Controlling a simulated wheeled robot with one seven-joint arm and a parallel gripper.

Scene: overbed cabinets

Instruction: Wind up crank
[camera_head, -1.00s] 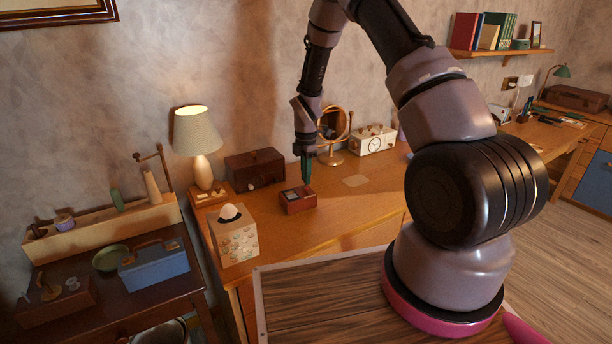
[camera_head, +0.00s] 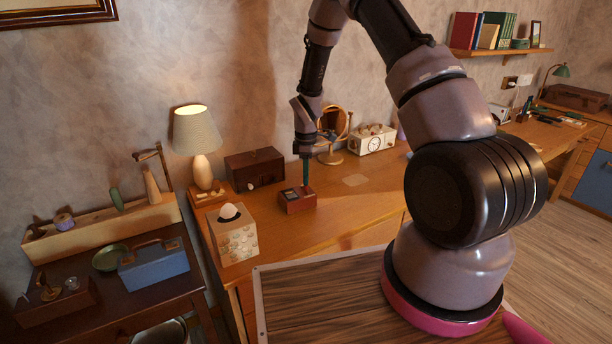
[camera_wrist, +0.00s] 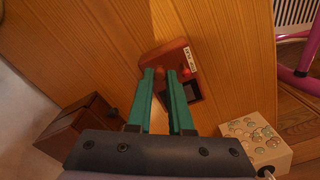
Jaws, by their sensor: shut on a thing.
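A small red-brown box (camera_head: 298,204) stands on the wooden desk, left of the middle in the head view. In the wrist view the box (camera_wrist: 178,55) shows a pale label and a dark square recess. My gripper (camera_head: 306,185) points straight down, its green fingertips at the top of the box. In the wrist view the fingertips (camera_wrist: 161,71) lie over the box with a narrow gap between them. My gripper is shut on the crank, which is too small and too covered by the fingers to make out. I cannot tell the crank's angle.
A tissue box (camera_head: 237,240), a lit lamp (camera_head: 197,130) and a dark brown chest (camera_head: 255,167) stand left of the small box. The desk to the right is mostly clear.

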